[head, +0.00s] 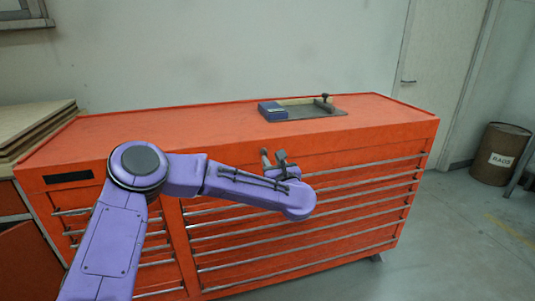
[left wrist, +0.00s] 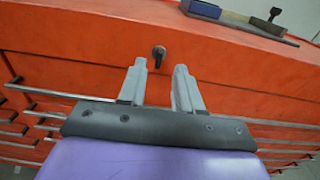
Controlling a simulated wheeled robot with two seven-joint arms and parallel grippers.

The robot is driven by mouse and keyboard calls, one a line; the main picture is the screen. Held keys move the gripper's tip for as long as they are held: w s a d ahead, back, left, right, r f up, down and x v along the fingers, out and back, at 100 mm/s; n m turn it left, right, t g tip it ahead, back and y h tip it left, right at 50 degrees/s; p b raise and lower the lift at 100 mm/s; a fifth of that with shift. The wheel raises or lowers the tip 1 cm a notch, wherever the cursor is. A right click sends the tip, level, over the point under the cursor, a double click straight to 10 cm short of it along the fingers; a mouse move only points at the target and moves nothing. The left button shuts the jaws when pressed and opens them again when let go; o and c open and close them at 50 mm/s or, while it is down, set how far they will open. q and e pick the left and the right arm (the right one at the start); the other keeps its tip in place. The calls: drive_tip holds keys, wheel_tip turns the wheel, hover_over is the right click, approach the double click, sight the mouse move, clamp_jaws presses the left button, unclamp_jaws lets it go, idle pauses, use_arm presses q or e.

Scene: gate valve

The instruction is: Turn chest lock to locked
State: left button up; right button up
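The orange-red tool chest (head: 200,122) stands in front of me with rows of drawers. The chest lock (left wrist: 158,53) is a small dark knob or key on the upper front face in the left wrist view. In the head view I cannot make it out clearly, as my gripper is in front of that area. My left gripper (head: 273,158) is at the upper front of the chest. In the left wrist view my left gripper (left wrist: 160,68) is open and empty, its fingertips just short of the lock, which shows between them. My right gripper is not in view.
A grey tray (head: 330,109) with a blue box (head: 272,111) and a dark-knobbed tool lies on the chest top. Long metal drawer handles (head: 350,188) run across the front. Wooden boards (head: 35,125) lie at left. A brown barrel (head: 500,153) stands at right, with clear floor before it.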

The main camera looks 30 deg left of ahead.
sight(266, 152)
use_arm(q)
drive_tip(key=x, duration=0.5)
drive_tip(key=shift+w+a+p, duration=0.15)
drive_tip(key=shift+a+p, duration=0.05)
drive_tip(key=shift+p, duration=0.2)
drive_tip(key=shift+w+a+f, duration=0.1)
drive_tip(key=shift+w+a, duration=0.3)
drive_tip(key=shift+w, duration=0.05)
clamp_jaws()
drive_tip(key=shift+d, duration=0.1)
